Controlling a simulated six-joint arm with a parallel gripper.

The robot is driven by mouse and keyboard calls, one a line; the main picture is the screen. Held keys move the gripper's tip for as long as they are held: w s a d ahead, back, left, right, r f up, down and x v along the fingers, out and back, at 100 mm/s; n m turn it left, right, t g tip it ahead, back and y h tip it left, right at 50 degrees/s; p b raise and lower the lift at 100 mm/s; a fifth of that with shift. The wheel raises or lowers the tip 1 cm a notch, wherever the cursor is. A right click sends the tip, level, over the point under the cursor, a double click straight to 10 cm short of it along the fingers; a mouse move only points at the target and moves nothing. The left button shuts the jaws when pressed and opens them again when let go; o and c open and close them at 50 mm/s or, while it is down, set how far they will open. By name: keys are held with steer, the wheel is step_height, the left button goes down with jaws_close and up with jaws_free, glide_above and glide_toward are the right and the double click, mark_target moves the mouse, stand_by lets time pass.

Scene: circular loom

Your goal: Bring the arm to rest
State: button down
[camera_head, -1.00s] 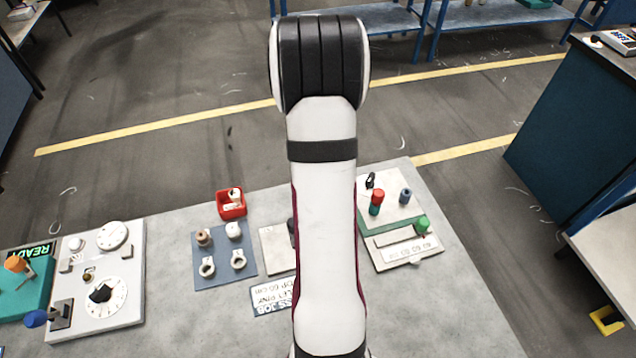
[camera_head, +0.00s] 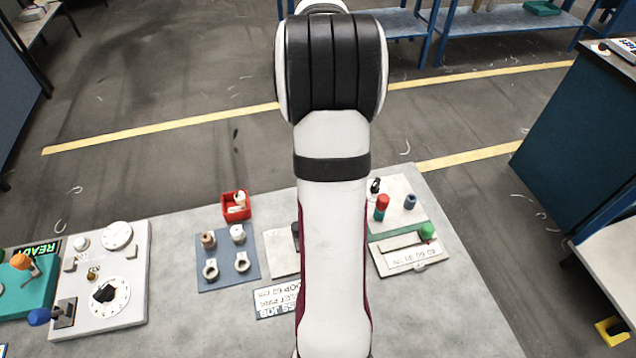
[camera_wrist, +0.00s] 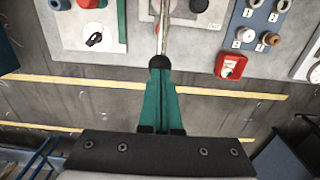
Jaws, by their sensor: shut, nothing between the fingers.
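My gripper (camera_wrist: 161,70) shows in the wrist view as two teal-green fingers pressed together, with dark ends. It is shut and holds nothing. It hangs over the far edge of the grey worktable (camera_head: 430,320). A thin metallic strip shows just past the fingertips; I cannot tell whether they touch. In the head view my white arm rises upright through the middle of the picture, and its black elbow is at the top. The arm hides the gripper there.
On the table stand a red bin (camera_head: 236,206), a blue board with several fittings (camera_head: 228,272), a white dial panel (camera_head: 110,310) and a right-hand board with coloured pegs (camera_head: 405,213). A teal cabinet (camera_head: 565,140) stands right.

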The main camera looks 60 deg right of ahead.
steer(key=shift+a, duration=0.1)
steer(key=w+a+r+n+y, duration=0.1)
steer(key=a+r, duration=0.2)
steer(key=a, duration=1)
steer(key=w+a+r+n, duration=0.1)
steer(key=a+r, duration=0.1)
steer(key=a, duration=1)
steer(key=s+a+f+n, duration=0.1)
steer(key=s+a+f, duration=0.1)
steer(key=s+a, duration=0.9)
steer(key=shift+s+a+y, duration=0.25)
steer(key=shift+a+y, duration=0.15)
steer(key=shift+a, duration=0.75)
